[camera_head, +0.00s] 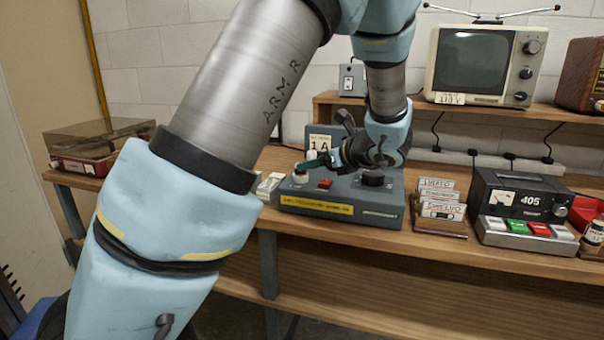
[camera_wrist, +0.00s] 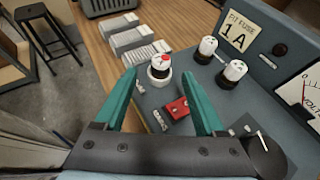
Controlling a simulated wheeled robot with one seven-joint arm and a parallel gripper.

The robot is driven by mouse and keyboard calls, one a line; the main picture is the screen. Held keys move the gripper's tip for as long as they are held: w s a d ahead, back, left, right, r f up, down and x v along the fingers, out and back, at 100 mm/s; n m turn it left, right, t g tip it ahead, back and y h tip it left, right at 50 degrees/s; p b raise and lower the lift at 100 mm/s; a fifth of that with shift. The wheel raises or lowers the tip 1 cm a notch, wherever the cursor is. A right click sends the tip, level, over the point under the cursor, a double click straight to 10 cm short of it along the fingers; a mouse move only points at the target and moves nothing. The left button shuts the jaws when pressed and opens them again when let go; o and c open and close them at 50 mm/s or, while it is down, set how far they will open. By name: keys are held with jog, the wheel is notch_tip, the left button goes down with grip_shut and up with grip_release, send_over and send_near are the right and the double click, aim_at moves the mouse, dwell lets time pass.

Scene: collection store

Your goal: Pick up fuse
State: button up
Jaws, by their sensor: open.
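The grey instrument box (camera_head: 345,205) on the bench carries a "FIT FUSE 1 A" card (camera_wrist: 245,30). On its sloping top, a short white and black cylinder with a red-marked top (camera_wrist: 160,62), apparently a fuse, stands upright in a pale round seat. Two similar white and black cylinders, (camera_wrist: 207,48) and (camera_wrist: 234,72), stand to its right near the card. My gripper (camera_wrist: 160,76) is open with teal fingers, one either side of the red-marked cylinder in the wrist view. I see no contact. In the head view my gripper (camera_head: 312,163) is above the box's left part.
A red rocker switch (camera_wrist: 177,108) is on the box top, close below the cylinder. Pale grey block-like items (camera_wrist: 140,42) lie left of the box. Label cards (camera_head: 440,205) and a black meter unit (camera_head: 525,200) stand to the right. A television (camera_head: 480,65) is on the shelf.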

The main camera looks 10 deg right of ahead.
aim_at(300, 172)
jog(key=x, duration=0.2)
jog(key=p+x, duration=0.1)
jog(key=x, duration=0.3)
jog(key=shift+w+a+r+p, duration=0.1)
jog(key=shift+w+r+p, duration=0.15)
jog(key=shift+p, duration=0.1)
jog(key=shift+w+f, duration=0.25)
jog(key=shift+a, duration=0.1)
grip_shut()
